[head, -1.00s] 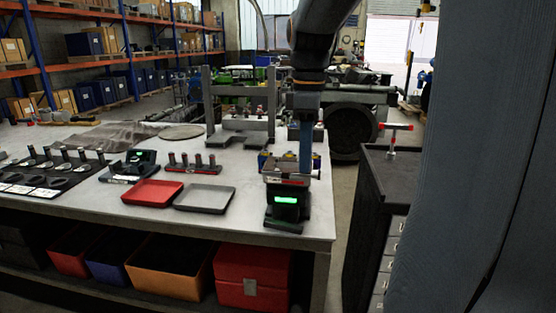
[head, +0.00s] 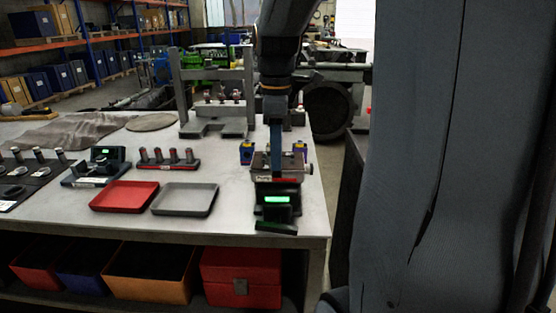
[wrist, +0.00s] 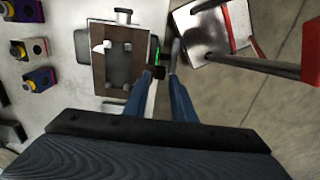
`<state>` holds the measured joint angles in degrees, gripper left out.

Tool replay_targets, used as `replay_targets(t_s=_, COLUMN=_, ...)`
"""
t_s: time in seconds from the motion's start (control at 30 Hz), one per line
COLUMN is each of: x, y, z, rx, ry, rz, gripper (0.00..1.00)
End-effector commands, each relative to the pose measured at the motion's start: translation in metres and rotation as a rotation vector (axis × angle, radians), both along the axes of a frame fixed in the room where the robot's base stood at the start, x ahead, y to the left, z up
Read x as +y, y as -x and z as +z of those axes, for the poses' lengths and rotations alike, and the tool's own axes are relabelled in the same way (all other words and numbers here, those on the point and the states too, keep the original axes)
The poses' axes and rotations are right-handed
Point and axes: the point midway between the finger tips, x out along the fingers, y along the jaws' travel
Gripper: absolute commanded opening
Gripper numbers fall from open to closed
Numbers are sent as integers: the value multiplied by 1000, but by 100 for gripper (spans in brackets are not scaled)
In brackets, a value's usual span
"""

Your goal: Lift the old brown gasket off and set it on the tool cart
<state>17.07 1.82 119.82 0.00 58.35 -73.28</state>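A brown rectangular plate with several grey square spots and one white spot, seemingly the old gasket (wrist: 124,68), lies on a grey block in the wrist view. In the head view the block (head: 262,170) stands at the bench's right end, behind a green-lit display. In the head view the fingers (head: 288,150) hang over the block. The tool cart (head: 346,205) is a dark sliver, mostly hidden behind a large grey part.
Red (head: 124,196) and grey (head: 184,199) trays lie left of the block. A grey frame (head: 180,95) stands behind. A shiny plate with red bars (wrist: 210,35) is at the right.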

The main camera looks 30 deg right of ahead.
Motion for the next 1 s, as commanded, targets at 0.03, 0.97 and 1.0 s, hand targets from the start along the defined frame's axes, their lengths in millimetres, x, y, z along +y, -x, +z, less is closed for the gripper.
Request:
replay_targets(t_s=0.03, x=1, y=2, z=-7, rx=4, ry=-1, rz=0, gripper=23)
replay_targets(t_s=0.97, x=-2, y=0, z=-22, rx=-1, ry=1, rz=-5, gripper=0)
replay_targets(t_s=1.0, x=-2, y=0, z=-19, rx=-1, ry=1, rz=-5, gripper=0)
